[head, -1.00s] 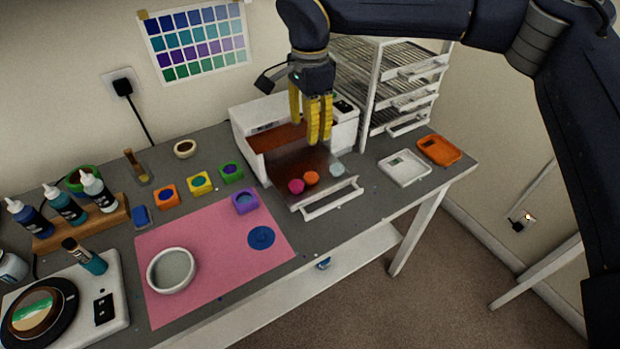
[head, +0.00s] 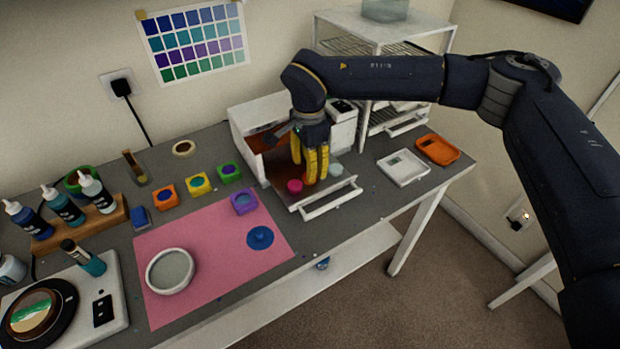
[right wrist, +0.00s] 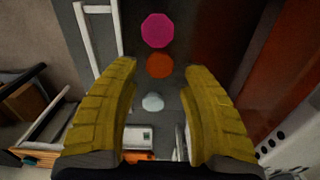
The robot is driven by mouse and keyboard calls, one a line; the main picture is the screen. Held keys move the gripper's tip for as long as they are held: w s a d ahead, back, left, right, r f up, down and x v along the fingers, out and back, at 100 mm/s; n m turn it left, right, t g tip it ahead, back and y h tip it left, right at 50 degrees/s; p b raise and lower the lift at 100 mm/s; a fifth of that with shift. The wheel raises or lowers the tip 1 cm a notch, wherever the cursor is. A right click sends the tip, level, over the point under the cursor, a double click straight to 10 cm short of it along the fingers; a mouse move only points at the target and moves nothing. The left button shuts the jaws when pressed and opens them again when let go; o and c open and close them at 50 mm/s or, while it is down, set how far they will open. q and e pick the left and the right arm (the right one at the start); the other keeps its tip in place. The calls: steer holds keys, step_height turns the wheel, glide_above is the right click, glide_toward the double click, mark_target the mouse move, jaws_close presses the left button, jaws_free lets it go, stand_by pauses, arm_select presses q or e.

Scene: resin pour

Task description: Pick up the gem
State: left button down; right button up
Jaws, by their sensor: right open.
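Three small gem-like pieces lie in a row on the pulled-out tray (head: 333,202) of a white box (head: 250,118) with an orange-brown inside. One is pink (head: 295,186), one orange (right wrist: 159,65) and one pale blue (head: 336,170). I cannot tell which one is meant by the gem. My right gripper (head: 312,176) has yellow fingers pointing down over the tray and is open. In the head view its fingers largely hide the orange piece. In the right wrist view the pale piece (right wrist: 153,102) shows between the open fingers (right wrist: 162,68), with the orange and pink pieces farther up. My left gripper is out of view.
A white rack (head: 345,50) stands behind the box. A white tray (head: 403,167) and an orange tray (head: 437,150) lie to the right. A pink mat (head: 200,240) with a round white mould (head: 171,252) and several coloured cups are to the left.

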steer(key=shift+w+d+f, duration=0.1)
steer(key=shift+d+f, duration=0.05)
steer(key=shift+f, duration=2.1)
steer(key=shift+c, duration=0.4)
steer(key=c, duration=0.8)
